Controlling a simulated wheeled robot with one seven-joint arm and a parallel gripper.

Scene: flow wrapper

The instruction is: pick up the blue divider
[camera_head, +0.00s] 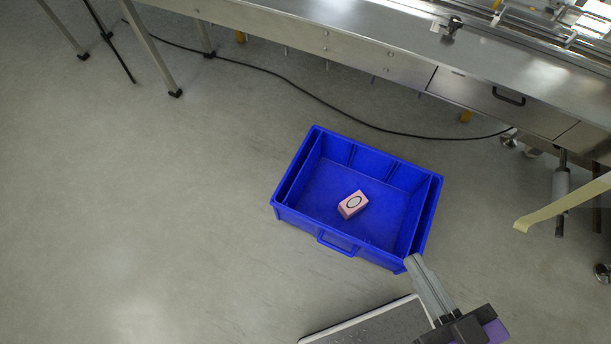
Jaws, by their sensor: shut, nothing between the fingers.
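A blue bin (338,241) stands on the floor in the head view. Blue upright panels show inside it along the left and right ends, with narrow gaps to the outer walls. The right panel (424,215) is the same blue as the bin; I cannot tell for sure which panel is the divider. A pink box (353,204) with a pale oval label lies on the bin floor. My gripper (413,260) is shut and empty. Its tips appear at the bin's near right corner; whether they touch it is unclear.
A long metal machine (370,52) on legs runs across the back and right. A black cable (320,103) lies on the floor behind the bin. A pale yellow strip (565,203) juts in at the right. The floor left of the bin is clear.

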